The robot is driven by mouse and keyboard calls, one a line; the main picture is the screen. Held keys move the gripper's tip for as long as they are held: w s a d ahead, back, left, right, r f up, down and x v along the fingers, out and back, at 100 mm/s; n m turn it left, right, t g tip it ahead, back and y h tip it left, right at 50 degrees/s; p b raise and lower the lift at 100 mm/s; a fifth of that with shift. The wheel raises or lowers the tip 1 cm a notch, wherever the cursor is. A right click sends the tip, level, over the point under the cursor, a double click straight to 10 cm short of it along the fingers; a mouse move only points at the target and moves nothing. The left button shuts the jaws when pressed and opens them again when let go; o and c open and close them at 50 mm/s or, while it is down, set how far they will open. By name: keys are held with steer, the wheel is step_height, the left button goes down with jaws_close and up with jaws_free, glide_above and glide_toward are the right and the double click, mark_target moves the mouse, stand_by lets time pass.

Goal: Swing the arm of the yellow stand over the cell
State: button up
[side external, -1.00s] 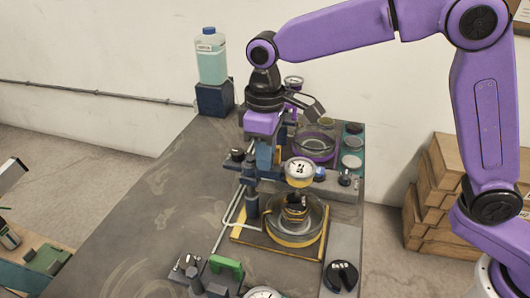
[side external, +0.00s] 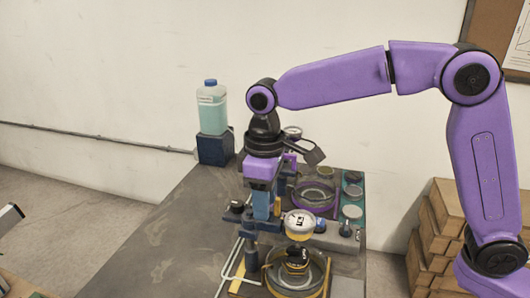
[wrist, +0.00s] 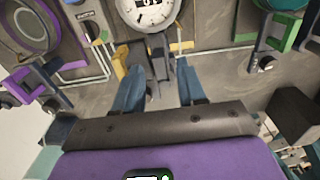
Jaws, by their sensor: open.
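The yellow stand (side external: 251,258) shows in the side view as a dark post beside the cell, with a yellow-edged base partly cut off below. A round yellow-rimmed gauge (side external: 300,223) sits near its top; a gauge also shows at the top of the wrist view (wrist: 148,10). The cell (side external: 322,270) is a round glass dish with a black and yellow piece inside. My gripper (side external: 262,214) points down at the top of the post, left of the gauge. In the wrist view my gripper (wrist: 161,62) is open, its blue fingers either side of a grey bar (wrist: 157,82). Contact cannot be told.
A purple-ringed dish (side external: 316,196) stands behind, with small round jars (side external: 352,191) to its right. A bottle (side external: 212,112) stands on a dark block at the back. A green piece (wrist: 283,25) shows at the wrist view's upper right. The table's left part (side external: 160,240) is clear.

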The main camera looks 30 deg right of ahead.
step_height(320, 180, up, 16)
stand_by(0.6)
steer(key=shift+d+f, duration=0.1)
stand_by(0.6)
steer(key=s+d+f+n, duration=0.1)
steer(key=s+d+f, duration=0.9)
steer(key=s+d, duration=0.2)
steer(key=s+d+f+n, duration=0.2)
steer(key=s+d+f, duration=0.8)
steer(key=s+d, duration=0.2)
steer(key=shift+s+f, duration=0.35)
steer(key=shift+s, duration=0.65)
